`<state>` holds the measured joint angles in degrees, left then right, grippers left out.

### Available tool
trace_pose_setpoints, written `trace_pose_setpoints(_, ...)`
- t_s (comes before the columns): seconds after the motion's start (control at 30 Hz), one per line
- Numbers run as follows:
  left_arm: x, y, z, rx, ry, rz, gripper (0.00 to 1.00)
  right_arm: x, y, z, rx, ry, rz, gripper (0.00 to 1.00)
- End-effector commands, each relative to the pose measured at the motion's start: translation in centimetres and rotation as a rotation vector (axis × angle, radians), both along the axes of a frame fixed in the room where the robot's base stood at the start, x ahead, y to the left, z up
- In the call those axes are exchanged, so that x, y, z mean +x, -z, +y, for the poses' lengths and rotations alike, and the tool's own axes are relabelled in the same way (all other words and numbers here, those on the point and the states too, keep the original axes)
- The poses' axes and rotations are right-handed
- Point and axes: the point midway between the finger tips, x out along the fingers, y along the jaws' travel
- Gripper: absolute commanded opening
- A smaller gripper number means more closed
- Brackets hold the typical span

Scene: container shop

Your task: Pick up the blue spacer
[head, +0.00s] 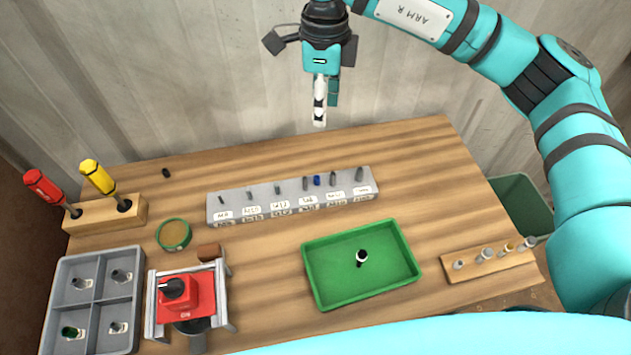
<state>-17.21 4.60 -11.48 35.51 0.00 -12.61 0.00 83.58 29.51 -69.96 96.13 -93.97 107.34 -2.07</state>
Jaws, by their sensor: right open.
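A small blue spacer (317,180) sits on the grey labelled rack (230,213) at the back of the table, between grey pins. My right gripper (320,110) hangs in the air behind and above the rack, near the wall. It is open and apart from the spacer, with no object visibly held. My left gripper is out of view.
A green tray (318,283) with a small dark-and-white part stands in front of the rack. A grey divided bin (97,300), a red device (190,294), and a screwdriver block (90,215) are at left. A wooden pin strip (455,272) is at right.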

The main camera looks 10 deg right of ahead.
Motion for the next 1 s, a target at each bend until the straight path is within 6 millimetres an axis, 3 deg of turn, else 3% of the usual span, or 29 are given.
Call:
trace_pose_setpoints(0.1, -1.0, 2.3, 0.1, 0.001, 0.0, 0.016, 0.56, 0.0, 2.3, 0.0, 0.0, 0.0, 0.0, 0.42)
trace_pose_setpoints(0.27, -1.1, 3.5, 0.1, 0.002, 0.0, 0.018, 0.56, 0.0, 3.5, 0.0, 0.0, 0.0, 0.0, 0.42)
trace_pose_setpoints(0.47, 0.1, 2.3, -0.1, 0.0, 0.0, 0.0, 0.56, -0.1, 5.5, 0.0, -0.001, 0.0, 0.006, 0.42)
trace_pose_setpoints(0.8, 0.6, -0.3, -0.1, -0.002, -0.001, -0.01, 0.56, -0.1, 12.7, 0.0, -0.001, 0.0, 0.005, 0.42)
trace_pose_setpoints(1.0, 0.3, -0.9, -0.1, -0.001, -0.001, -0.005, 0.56, 0.0, 15.2, 0.1, 0.0, 0.0, 0.002, 0.42)
